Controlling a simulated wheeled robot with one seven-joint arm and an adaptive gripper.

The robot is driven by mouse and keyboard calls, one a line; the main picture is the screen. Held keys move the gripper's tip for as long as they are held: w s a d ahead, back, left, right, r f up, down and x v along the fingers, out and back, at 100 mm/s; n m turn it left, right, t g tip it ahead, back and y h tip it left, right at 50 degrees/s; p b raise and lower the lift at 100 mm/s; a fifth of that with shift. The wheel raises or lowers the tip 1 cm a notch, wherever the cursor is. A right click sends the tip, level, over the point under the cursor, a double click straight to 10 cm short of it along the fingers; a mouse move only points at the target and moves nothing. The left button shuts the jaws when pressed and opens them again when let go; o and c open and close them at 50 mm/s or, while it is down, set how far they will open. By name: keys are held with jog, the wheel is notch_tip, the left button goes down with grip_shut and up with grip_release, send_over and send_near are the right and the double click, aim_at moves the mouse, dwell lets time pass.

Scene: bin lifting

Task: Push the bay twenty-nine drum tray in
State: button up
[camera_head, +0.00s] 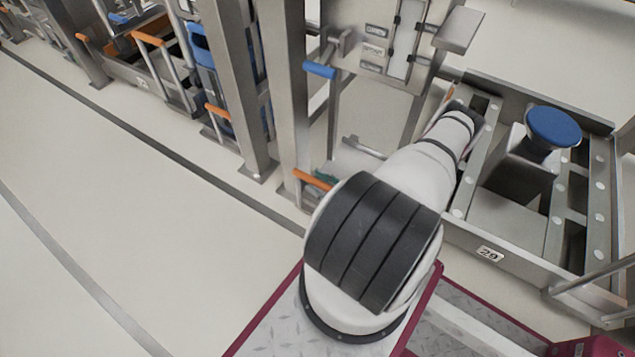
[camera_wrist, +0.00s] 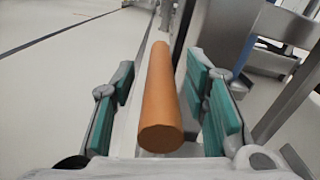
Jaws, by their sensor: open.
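The bay twenty-nine tray (camera_head: 520,262) is a grey metal frame with a "29" plate on its front, at the right of the head view. My arm covers its left part. An orange bar handle (camera_head: 312,180) shows left of my arm; whether it joins this tray is hidden. In the wrist view an orange bar (camera_wrist: 160,100) runs lengthwise between the two teal finger pads. My gripper (camera_wrist: 166,88) is open, with a visible gap between bar and pads on both sides. In the head view my gripper is mostly hidden behind my arm.
A round blue-topped post (camera_head: 553,126) stands within the tray. A steel upright (camera_head: 283,95) and a labelled panel with a blue handle (camera_head: 320,70) stand left of it. More bays with orange handles (camera_head: 148,39) line the upper left. The pale floor (camera_head: 110,220) at left is clear.

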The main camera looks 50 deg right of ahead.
jog(key=s+d, duration=0.1)
jog(key=s, duration=1)
jog(key=shift+s, duration=0.35)
